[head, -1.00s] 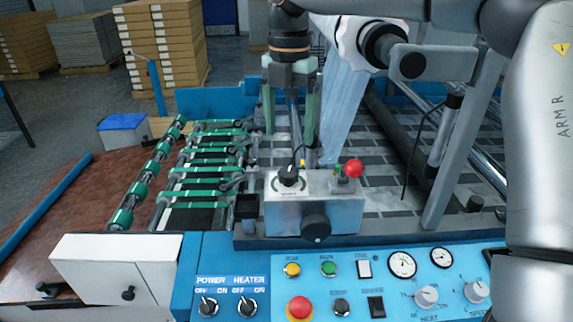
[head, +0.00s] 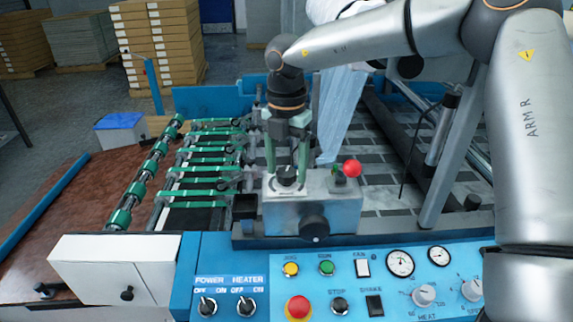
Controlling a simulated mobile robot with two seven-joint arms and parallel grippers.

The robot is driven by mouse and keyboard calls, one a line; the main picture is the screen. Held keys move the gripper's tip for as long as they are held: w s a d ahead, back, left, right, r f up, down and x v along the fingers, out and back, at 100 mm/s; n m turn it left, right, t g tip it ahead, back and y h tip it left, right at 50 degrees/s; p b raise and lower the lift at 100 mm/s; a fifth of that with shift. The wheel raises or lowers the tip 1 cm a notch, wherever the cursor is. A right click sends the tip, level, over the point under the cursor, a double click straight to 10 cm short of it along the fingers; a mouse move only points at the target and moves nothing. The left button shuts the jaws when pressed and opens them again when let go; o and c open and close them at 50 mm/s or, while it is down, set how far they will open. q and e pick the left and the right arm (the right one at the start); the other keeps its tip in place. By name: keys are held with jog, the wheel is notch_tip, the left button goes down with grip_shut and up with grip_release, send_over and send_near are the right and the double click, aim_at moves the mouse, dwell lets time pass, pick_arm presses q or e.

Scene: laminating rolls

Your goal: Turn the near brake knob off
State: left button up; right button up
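The metal control box (head: 280,215) stands behind the blue panel. On its top left is a black knob (head: 287,176) on a white plate; on its front is another black knob (head: 315,228). I cannot tell from labels which is the near brake knob. My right gripper (head: 286,170) points down over the top knob, with its green fingers on either side of it. The fingers look apart; whether they touch the knob is hard to tell. My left gripper is not in view.
A red ball-ended lever (head: 352,168) stands close to the right on the same box. The blue panel (head: 215,262) in front carries switches, gauges and a red button (head: 298,307). Green-banded rollers (head: 200,170) lie to the left.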

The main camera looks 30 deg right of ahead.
grip_shut()
dwell(0.3)
